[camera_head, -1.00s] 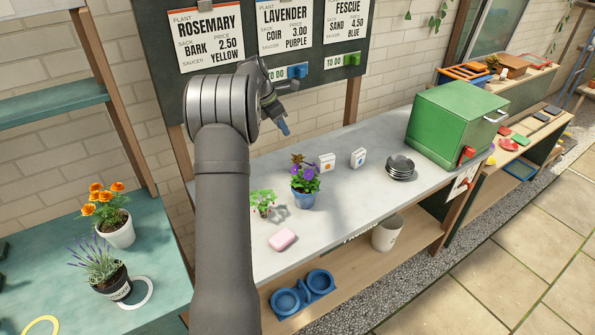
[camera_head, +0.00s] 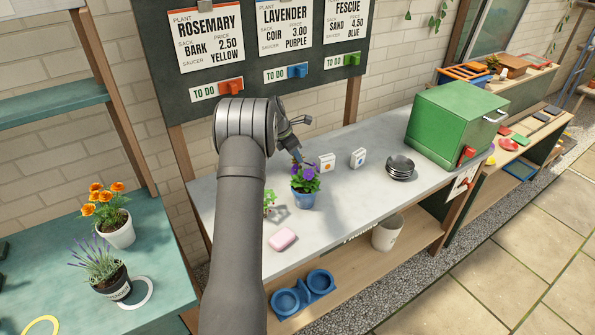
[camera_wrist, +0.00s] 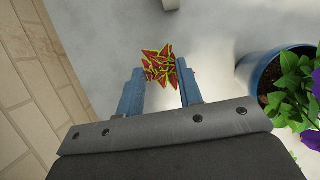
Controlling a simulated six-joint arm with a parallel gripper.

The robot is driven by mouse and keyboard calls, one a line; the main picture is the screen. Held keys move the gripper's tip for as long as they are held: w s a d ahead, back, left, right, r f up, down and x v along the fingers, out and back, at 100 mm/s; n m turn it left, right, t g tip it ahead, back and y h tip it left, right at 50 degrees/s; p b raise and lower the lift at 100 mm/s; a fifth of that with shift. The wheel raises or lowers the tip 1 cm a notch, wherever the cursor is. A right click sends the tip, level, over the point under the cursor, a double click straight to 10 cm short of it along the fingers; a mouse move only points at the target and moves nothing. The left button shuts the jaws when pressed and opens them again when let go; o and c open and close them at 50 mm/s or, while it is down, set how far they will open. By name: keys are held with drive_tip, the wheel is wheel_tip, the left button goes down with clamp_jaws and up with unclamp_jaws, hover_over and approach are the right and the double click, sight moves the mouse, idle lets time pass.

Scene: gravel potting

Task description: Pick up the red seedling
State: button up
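The red seedling (camera_wrist: 160,66), with pointed red leaves edged in yellow-green, shows in the wrist view just beyond and between my fingertips. My gripper (camera_wrist: 160,80) is open, one blue finger on each side, with no visible grip on the plant. I cannot tell how far below the fingertips the leaves are.
A blue pot (camera_wrist: 262,72) with a purple-flowered plant (camera_head: 305,178) stands close on the right in the wrist view.

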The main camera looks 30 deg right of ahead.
sight(298, 165)
drive_tip(key=x, duration=0.3)
drive_tip(key=shift+f, duration=0.25)
clamp_jaws()
